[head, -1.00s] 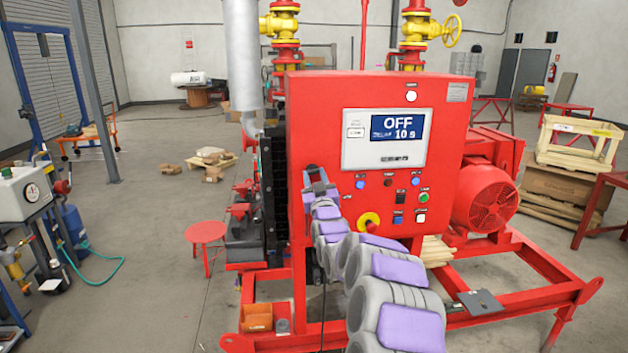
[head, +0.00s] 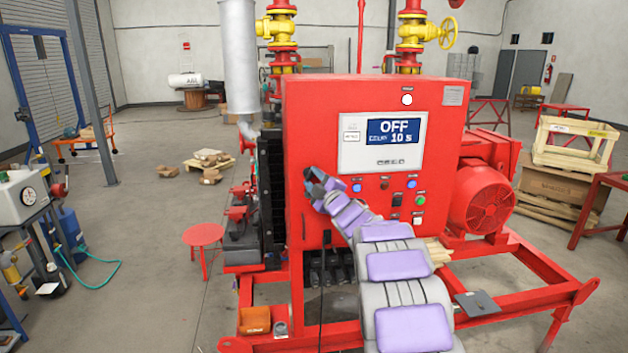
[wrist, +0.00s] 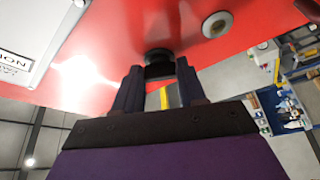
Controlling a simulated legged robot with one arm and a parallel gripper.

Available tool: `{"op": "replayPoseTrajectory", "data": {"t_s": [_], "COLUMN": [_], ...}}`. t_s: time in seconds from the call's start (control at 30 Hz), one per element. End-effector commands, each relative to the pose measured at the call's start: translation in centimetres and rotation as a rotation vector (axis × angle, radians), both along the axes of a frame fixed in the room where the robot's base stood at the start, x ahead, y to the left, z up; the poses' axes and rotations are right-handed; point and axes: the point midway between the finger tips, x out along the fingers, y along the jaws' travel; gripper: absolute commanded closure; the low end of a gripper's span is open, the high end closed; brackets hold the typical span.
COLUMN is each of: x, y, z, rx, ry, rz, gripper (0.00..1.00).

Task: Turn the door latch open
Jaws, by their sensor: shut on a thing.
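The red control cabinet (head: 300,120) stands in the middle of the head view, its front face towards me and its door looking closed. My gripper (head: 315,184) is at the left edge of that face, below and left of the display. In the wrist view, my gripper (wrist: 158,73) has its two dark fingers on either side of a black door latch (wrist: 158,56) on the red panel, shut on it. The latch's exact turn is hard to tell, as the fingers cover part of it. In the head view the latch is hidden by my gripper.
The display (head: 382,142) reads OFF, with several buttons and lamps below it. My arm crosses the lower right of the cabinet front. A red stool (head: 203,236) stands to the left, and a red base frame (head: 500,322) runs in front.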

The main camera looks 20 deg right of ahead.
Motion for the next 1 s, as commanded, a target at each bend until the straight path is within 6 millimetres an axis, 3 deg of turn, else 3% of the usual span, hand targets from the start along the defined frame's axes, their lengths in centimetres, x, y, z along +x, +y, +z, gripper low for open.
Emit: {"op": "replayPoseTrajectory", "data": {"t_s": [0.5,1.0], "x": [0.09,0.18], "y": [0.08,0.29], "z": [0.36,0.02], "rx": [-0.390,-0.501], "ry": [0.112,0.147], "rz": [0.002,0.006], "gripper": [0.90,0.90]}}
